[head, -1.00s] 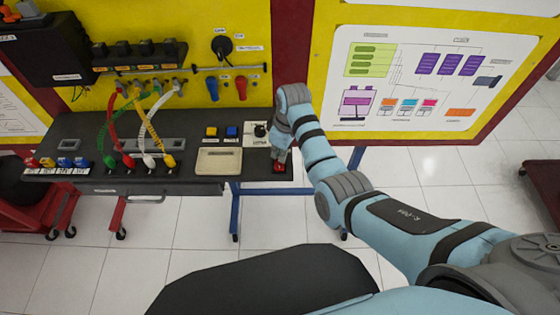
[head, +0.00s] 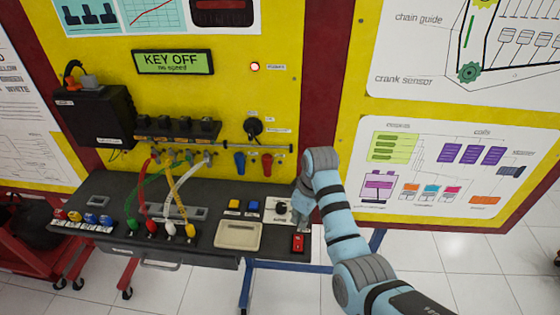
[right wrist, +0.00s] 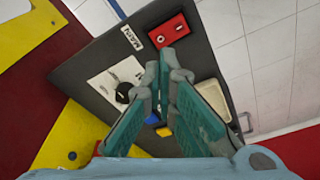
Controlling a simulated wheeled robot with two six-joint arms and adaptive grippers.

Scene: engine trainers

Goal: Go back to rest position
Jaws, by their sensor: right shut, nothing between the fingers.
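My right arm comes in from the lower right of the head view. My right gripper (head: 303,210) is over the right end of the dark console (head: 90,190), close to the black key knob (head: 281,208) and the red switch (head: 298,242). In the right wrist view the gripper (right wrist: 165,68) is shut and empty. Its fingers point over the console, with the red switch (right wrist: 168,30) beyond the tips and the key knob (right wrist: 124,92) to their left. I cannot tell the exact gap to the console. My left gripper is not in view.
The yellow panel (head: 225,110) stands behind the console, with a display (head: 173,62) reading "KEY OFF". Coloured cables (head: 180,190) rise from the console. A red cart (head: 40,255) stands at the left.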

